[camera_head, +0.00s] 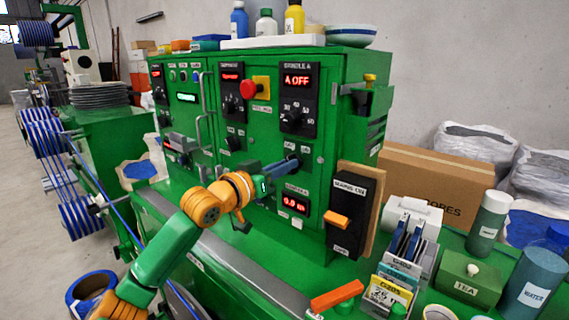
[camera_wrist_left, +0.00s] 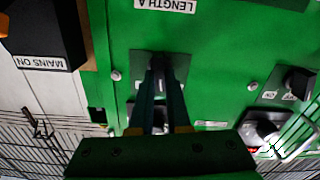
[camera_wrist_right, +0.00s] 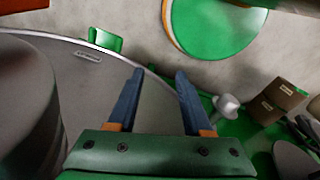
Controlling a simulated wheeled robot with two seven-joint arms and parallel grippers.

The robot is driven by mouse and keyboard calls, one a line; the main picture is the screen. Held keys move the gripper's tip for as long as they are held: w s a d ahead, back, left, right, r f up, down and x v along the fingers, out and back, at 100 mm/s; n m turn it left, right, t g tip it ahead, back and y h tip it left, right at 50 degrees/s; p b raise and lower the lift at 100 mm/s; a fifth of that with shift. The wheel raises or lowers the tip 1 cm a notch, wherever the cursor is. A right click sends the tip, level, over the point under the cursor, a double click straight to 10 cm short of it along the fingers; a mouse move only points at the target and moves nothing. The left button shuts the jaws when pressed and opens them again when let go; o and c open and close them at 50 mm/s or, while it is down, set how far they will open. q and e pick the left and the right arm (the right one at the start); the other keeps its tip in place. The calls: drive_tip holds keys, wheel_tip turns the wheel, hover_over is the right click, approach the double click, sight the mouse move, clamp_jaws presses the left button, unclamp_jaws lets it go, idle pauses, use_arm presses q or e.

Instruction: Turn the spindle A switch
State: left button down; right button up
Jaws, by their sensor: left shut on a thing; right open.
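The green control cabinet carries the spindle A panel (camera_head: 299,98), with a red "A OFF" display (camera_head: 297,80) above a black dial (camera_head: 297,114). Below it, my left gripper (camera_head: 292,163) reaches the cabinet face at a small switch, which its fingers mostly hide. In the left wrist view, the left fingers (camera_wrist_left: 161,72) are close together on the dark switch knob (camera_wrist_left: 158,62) on a grey plate. My right gripper (camera_wrist_right: 157,80) is open in the right wrist view, with nothing between its fingers and away from the panel.
A red stop button (camera_head: 249,90) sits left of the spindle A panel. The "LENGTH A" display (camera_head: 295,205) is below the left gripper. The mains box (camera_head: 350,205), with an orange lever, stands right. Other black knobs (camera_wrist_left: 299,82) are near the left gripper.

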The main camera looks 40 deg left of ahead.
use_arm(q)
drive_tip(key=shift+a+r+n+p, duration=0.1)
drive_tip(key=shift+n+p, duration=0.55)
drive_tip(key=shift+n, duration=1.25)
drive_tip(key=c, duration=1.1)
unclamp_jaws()
drive_tip(key=shift+o, duration=1.1)
drive_tip(key=shift+w, duration=0.15)
drive_tip(key=s+b, duration=0.4)
drive_tip(key=s, duration=0.3)
drive_tip(key=shift+a+b, duration=0.25)
drive_tip(key=shift+b, duration=0.15)
